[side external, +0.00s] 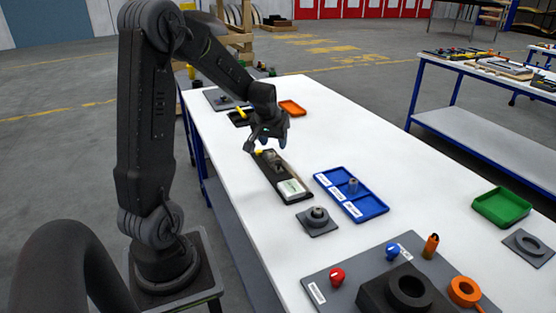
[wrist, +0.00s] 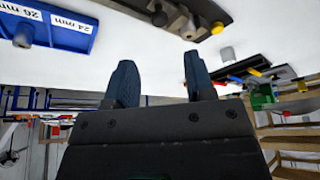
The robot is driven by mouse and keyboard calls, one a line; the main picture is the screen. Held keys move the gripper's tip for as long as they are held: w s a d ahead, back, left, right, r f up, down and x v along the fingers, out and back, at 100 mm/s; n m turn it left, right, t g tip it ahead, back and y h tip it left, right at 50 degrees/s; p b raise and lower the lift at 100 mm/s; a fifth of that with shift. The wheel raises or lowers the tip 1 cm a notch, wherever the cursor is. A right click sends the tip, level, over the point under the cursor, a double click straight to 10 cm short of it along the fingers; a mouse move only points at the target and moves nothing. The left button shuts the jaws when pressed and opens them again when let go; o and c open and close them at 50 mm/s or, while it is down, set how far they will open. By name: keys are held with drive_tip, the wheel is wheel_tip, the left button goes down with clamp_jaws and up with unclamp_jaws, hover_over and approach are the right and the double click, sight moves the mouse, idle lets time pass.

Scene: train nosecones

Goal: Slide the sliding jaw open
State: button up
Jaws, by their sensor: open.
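A long dark fixture (side external: 278,177) lies on the white table with a pale labelled plate at its near end and a yellow knob (side external: 258,152) at its far end. In the wrist view the fixture (wrist: 205,10) runs along the top edge, with the yellow knob (wrist: 217,27) clear. Grey blocks sit on it; which one is the sliding jaw I cannot tell for certain. My gripper (side external: 269,139) is above the fixture's far end, close to the knob. In the wrist view my gripper (wrist: 158,80) has its two blue fingers apart with nothing between them.
A blue tray (side external: 372,207) with labelled compartments stands right of the fixture, and a grey block with a round post (side external: 317,217) sits near its close end. An orange tray (side external: 292,108) lies beyond my gripper. A green bin (side external: 502,207) is at the right.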

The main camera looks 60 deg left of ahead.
sight(279, 161)
drive_tip(key=x, duration=0.9)
drive_tip(key=shift+w+f, duration=0.1)
drive_tip(key=shift+f, duration=0.2)
clamp_jaws()
